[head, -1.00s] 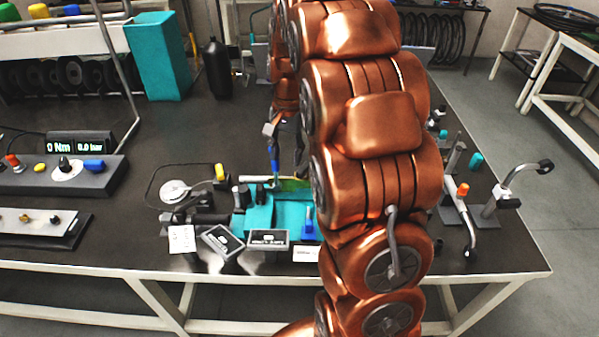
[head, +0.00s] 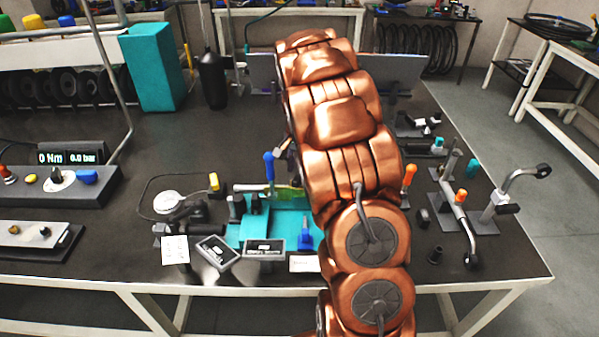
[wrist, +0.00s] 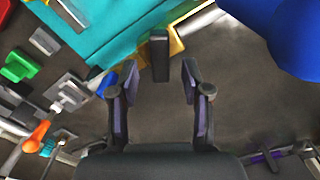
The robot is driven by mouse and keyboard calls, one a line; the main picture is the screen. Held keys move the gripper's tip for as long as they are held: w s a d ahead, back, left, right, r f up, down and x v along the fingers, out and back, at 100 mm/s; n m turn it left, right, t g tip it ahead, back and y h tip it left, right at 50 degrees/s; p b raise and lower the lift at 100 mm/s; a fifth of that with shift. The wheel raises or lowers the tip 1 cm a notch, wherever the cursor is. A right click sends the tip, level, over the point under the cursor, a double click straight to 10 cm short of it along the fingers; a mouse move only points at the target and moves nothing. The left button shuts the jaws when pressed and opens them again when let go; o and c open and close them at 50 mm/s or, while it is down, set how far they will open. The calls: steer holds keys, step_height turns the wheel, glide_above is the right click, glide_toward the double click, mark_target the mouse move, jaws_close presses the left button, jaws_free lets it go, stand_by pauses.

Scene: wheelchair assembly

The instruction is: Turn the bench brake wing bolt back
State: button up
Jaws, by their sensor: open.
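My gripper (wrist: 152,78) is open and empty in the wrist view, its two dark fingers apart over the dark bench top. A small dark upright block (wrist: 159,52) shows just beyond the fingertips, apart from them; I cannot tell whether it belongs to the wing bolt. In the head view a teal fixture (head: 285,222) stands near the bench's front edge. An upright blue handle (head: 269,167) rises behind it, and a smaller blue part (head: 305,236) sits at its front. I cannot single out the brake wing bolt. My arm hides part of the fixture and most of the gripper in the head view.
A large blue shape (wrist: 285,35) fills the wrist view's upper right. An orange-handled part (wrist: 37,136) lies at its lower left. In the head view, crank stands (head: 495,208) are at the right; small dark signs (head: 264,250) line the front.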

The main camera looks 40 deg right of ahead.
mark_target(300, 179)
steer(key=shift+f, duration=1.4)
jaws_close()
